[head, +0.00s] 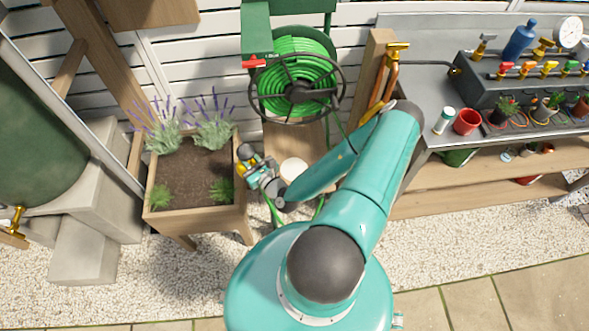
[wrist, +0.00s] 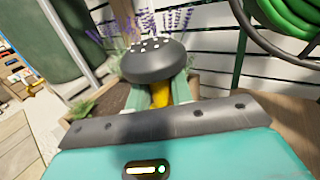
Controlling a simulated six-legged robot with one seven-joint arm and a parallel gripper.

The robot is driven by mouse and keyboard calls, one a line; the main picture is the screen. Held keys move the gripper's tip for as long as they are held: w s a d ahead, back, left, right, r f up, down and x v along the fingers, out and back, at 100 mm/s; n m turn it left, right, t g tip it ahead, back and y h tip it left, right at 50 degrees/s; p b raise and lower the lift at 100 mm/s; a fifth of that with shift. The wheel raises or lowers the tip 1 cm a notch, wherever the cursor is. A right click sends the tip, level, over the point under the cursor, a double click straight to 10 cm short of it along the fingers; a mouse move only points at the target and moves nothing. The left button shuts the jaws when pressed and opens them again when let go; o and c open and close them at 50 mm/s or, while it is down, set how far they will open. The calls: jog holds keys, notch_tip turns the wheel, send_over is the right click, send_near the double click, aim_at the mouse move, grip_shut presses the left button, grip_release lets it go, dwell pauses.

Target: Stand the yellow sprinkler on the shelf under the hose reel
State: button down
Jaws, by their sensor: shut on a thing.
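The yellow sprinkler (head: 244,149) has a dark round head with pale dots. In the wrist view its yellow body (wrist: 160,93) shows between the two pale green fingers, with the head beyond the fingertips. My gripper (head: 251,163) is shut on it, beside the planter's right edge and left of the shelf. It also shows in the wrist view (wrist: 159,88). The hose reel (head: 298,90) holds coiled green hose against the white wall. The wooden shelf (head: 283,137) is below it, partly hidden by the reel and my arm.
A wooden planter (head: 196,222) with lavender stands close to the left of my gripper. A white round thing (head: 294,169) is at the shelf's front. Green hose hangs near the shelf. A grey bench (head: 425,82) with pots and taps is at the right.

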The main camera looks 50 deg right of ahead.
jog(key=s+d+f, duration=0.4)
jog(key=s+f, duration=0.2)
jog(key=s, duration=0.5)
jog(key=shift+m+h, duration=0.3)
jog(key=shift+w+d+f, duration=0.95)
jog(key=shift+d+f, duration=1.2)
jog(key=shift+w+d+f, duration=0.95)
jog(key=shift+d+f, duration=1.2)
jog(key=shift+w+d+f, duration=0.95)
jog(key=shift+d+f, duration=1.2)
jog(key=shift+f, duration=0.15)
jog(key=c, duration=1.2)
grip_release()
jog(key=shift+c, duration=0.2)
